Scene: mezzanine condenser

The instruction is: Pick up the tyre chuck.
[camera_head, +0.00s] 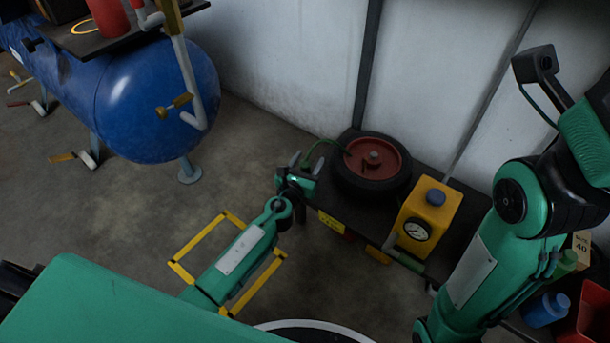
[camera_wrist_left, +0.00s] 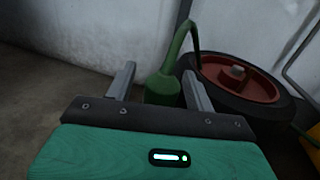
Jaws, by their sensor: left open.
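The tyre chuck appears to be the green piece with a thick body and a thin bent neck (camera_wrist_left: 163,88) in the left wrist view. Its neck curves over toward the tyre. In the head view its thin green curve (camera_head: 318,143) shows at the tyre's left side. My left gripper (camera_head: 307,161) is open beside the tyre at the bench's left end. In the left wrist view, the green body shows between the fingers of my left gripper (camera_wrist_left: 157,70), nearer the right finger. Its lower part is hidden behind the gripper. I cannot tell whether they touch. My right gripper is not in view.
A tyre on a red rim (camera_head: 372,187) lies on the dark bench (camera_head: 440,262), with a yellow gauge box (camera_head: 430,208) at its right. A pale wall (camera_head: 300,60) stands close behind. A blue tank (camera_head: 160,95) is at left, with open floor (camera_head: 130,205) before it.

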